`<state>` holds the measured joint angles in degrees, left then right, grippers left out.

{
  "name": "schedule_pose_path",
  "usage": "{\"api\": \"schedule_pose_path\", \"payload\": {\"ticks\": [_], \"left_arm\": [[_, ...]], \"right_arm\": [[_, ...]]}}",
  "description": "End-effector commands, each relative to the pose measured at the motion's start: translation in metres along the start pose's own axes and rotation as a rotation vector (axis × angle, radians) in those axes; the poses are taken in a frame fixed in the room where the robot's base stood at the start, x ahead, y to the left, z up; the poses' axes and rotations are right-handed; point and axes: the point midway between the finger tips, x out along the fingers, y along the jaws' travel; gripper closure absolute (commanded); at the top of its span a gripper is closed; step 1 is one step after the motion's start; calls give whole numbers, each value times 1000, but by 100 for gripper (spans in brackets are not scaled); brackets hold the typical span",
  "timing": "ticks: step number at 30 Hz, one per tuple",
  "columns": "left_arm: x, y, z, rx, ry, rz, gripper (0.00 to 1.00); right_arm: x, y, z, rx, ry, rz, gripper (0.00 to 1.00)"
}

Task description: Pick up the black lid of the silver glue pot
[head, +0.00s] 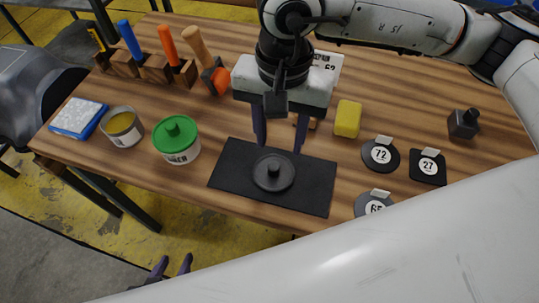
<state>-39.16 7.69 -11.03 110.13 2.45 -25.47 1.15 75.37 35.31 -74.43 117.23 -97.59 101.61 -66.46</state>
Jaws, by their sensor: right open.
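The black lid (273,174), round with a central knob, lies flat on a black mat (316,187) at the table's front. An open silver pot (122,128) with yellow glue inside stands at the left, without a lid on it. My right gripper (279,148) is open and empty, pointing down. Its fingertips appear just behind the lid's knob; the height above the mat is hard to judge. My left gripper (173,267) shows only its fingertips at the bottom, apart and empty, in front of the table and away from the lid.
A pot with a green lid (177,139) stands between the silver pot and the mat. A blue-edged white pad (78,118) lies far left. Behind is a wooden tool rack (155,68). A yellow block (347,119) and numbered black pieces (380,155) are at the right.

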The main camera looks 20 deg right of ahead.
Motion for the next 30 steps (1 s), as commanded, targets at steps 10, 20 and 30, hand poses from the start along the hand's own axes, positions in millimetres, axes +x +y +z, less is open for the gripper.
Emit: {"api": "schedule_pose_path", "payload": {"ticks": [10,20,30], "left_arm": [[-6,2,5,-4,-16,1,60],[-8,0,-6,-3,0,-1,60],[-7,-1,-7,-2,1,-3,60]], "right_arm": [[34,-3,4,-1,-3,2,58],[74,-8,7,2,-2,0,58],[75,-8,7,1,-1,-1,79]]}}
